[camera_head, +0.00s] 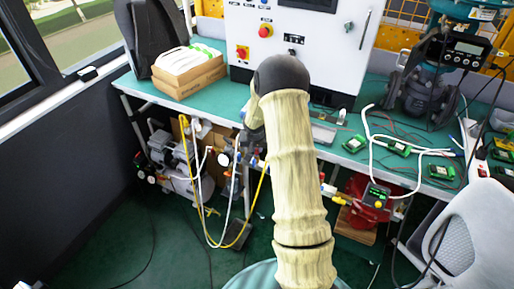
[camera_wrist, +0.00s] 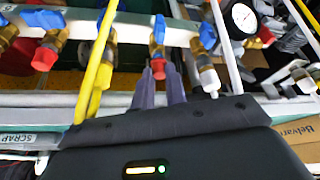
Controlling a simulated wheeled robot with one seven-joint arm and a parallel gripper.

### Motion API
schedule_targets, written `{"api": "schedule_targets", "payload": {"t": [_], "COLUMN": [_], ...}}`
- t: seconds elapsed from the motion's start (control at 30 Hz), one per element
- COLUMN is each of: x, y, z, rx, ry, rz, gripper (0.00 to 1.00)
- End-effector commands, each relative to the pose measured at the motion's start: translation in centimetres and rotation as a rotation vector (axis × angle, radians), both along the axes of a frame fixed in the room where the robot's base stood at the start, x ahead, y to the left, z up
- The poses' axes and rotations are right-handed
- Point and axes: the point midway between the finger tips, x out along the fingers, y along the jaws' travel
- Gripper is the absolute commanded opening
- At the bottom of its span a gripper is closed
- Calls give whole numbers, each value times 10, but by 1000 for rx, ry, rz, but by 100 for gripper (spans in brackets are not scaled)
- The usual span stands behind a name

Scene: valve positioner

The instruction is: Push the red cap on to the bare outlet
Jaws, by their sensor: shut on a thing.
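In the wrist view my gripper (camera_wrist: 160,78) is shut on a red cap (camera_wrist: 159,68), which shows between its two dark fingertips. The cap is right below the brass outlet (camera_wrist: 158,50) of the middle valve, which has a blue handle (camera_wrist: 159,28). Cap and outlet look lined up in this view; I cannot tell whether they touch or how far the cap is on. In the head view my own arm covers my gripper and the cap.
Other valves sit on the same pale rail (camera_wrist: 135,30). Red caps show on the left outlet (camera_wrist: 45,58) and far right outlet (camera_wrist: 266,35). A yellow hose (camera_wrist: 98,65) passes close left; a white-ended outlet (camera_wrist: 209,78) is close right. A gauge (camera_wrist: 243,17) is upper right.

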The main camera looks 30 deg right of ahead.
Motion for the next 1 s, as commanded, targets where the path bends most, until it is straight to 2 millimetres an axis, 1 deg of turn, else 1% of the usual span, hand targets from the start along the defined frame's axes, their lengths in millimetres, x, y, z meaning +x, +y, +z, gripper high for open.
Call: {"api": "schedule_targets", "payload": {"t": [0.63,0.67,0.7,0.77,0.8,1.0], "x": [0,0,0,0,0,0], "y": [0,0,0,0,0,0], "z": [-9,-8,-8,-8,-8,-8], "rx": [0,0,0,0,0,0], "ry": [0,0,0,0,0,0], "rz": [0,0,0,0,0,0], "gripper": [0,18,25,37,39,39]}}
